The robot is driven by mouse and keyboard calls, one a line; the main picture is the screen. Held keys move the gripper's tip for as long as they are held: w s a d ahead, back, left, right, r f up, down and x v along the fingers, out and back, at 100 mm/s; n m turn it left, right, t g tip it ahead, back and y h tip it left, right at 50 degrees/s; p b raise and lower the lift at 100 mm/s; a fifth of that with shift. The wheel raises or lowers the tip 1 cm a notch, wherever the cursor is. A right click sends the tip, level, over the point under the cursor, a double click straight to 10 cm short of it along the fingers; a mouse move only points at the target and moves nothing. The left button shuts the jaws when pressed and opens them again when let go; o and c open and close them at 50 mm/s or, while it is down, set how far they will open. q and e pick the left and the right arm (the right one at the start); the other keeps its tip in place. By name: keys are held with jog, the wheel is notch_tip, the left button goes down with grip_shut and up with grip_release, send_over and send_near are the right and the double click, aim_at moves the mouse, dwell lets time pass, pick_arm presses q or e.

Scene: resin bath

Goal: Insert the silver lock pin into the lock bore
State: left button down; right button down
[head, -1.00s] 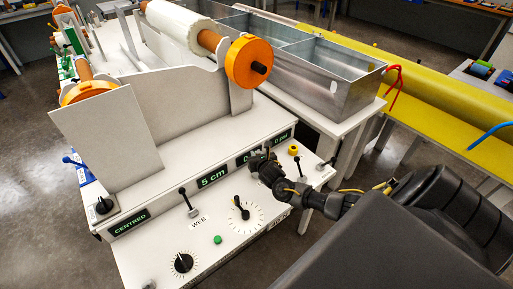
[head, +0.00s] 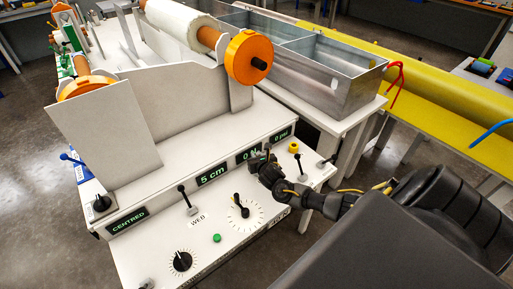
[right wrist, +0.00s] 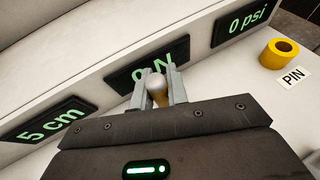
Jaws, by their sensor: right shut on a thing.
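My right gripper (head: 262,158) is above the white control panel, in front of the lit displays. In the right wrist view, its two grey fingers (right wrist: 158,92) are shut on a small pin with a silver rounded end (right wrist: 156,82) and a yellowish part below it. The pin's far end is hidden. A yellow collar (right wrist: 279,53) with an opening in its top stands beside a label reading PIN; it also shows in the head view (head: 293,147). I cannot tell whether it is the lock bore. The gripper is left of this collar and apart from it. My left gripper is not in view.
A black-topped lever (head: 298,160) stands near the yellow collar. A dial (head: 240,207), a green button (head: 217,238) and another lever (head: 187,199) are on the panel further left. The display wall (head: 213,174) rises close behind the gripper. A metal bath (head: 330,75) stands behind.

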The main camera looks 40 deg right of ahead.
jog(key=shift+f+b, duration=0.45)
jog(key=shift+f, duration=0.35)
jog(key=c, duration=1.3)
grip_release()
jog(key=v, duration=1.1)
jog(key=shift+p, duration=0.45)
jog(key=shift+w, duration=0.1)
